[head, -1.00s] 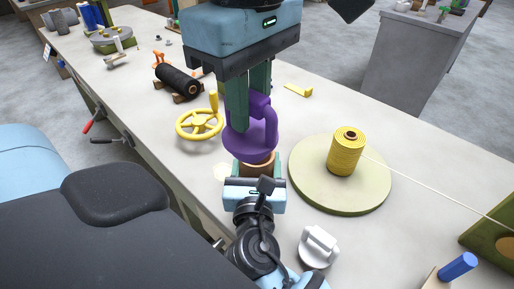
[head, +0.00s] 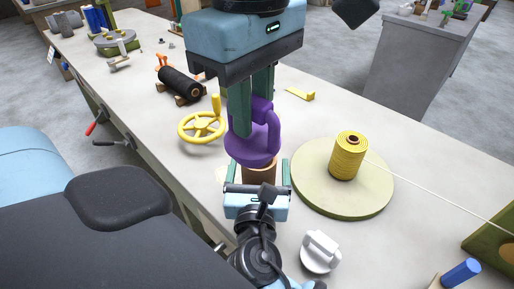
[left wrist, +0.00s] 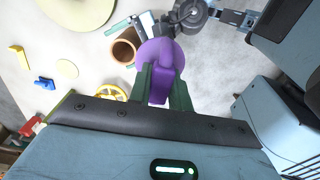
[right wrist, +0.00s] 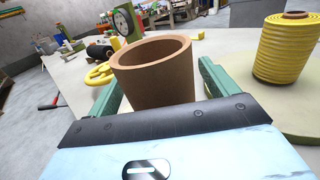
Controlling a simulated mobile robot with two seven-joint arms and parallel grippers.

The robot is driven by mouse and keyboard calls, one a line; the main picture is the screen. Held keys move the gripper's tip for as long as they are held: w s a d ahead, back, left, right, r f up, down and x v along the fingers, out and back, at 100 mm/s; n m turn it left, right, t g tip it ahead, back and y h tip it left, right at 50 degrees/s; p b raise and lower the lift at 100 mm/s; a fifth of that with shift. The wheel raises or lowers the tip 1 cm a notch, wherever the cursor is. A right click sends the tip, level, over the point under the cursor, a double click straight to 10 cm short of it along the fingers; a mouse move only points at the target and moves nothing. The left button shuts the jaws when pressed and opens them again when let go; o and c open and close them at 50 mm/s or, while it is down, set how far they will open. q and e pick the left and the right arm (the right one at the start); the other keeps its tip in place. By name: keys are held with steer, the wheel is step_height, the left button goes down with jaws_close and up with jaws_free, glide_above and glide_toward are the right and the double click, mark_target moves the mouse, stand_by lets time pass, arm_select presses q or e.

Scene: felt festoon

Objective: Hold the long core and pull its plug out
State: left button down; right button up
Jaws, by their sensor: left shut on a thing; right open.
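The purple plug (head: 253,146) has a looped handle, and my left gripper (head: 254,112) is shut on that handle, pointing down. The left wrist view also shows the plug (left wrist: 160,62), beside the core's open mouth. The brown tubular core (head: 259,174) stands upright, partly hidden below the plug in the head view. In the right wrist view the core (right wrist: 155,75) is hollow and open at the top, with no plug in it. My right gripper (head: 258,186) is open, its green fingers on either side of the core with gaps showing.
A yellow thread spool (head: 347,157) stands on a round pale green disc (head: 320,200) to the right, its thread running right. A yellow handwheel (head: 201,128) is at the left. A black roll (head: 181,84) lies behind it. A white knobbed piece (head: 320,252) is near the front.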

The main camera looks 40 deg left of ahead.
steer(key=v, duration=1.1)
steer(key=shift+s, duration=0.15)
steer(key=x, duration=1.2)
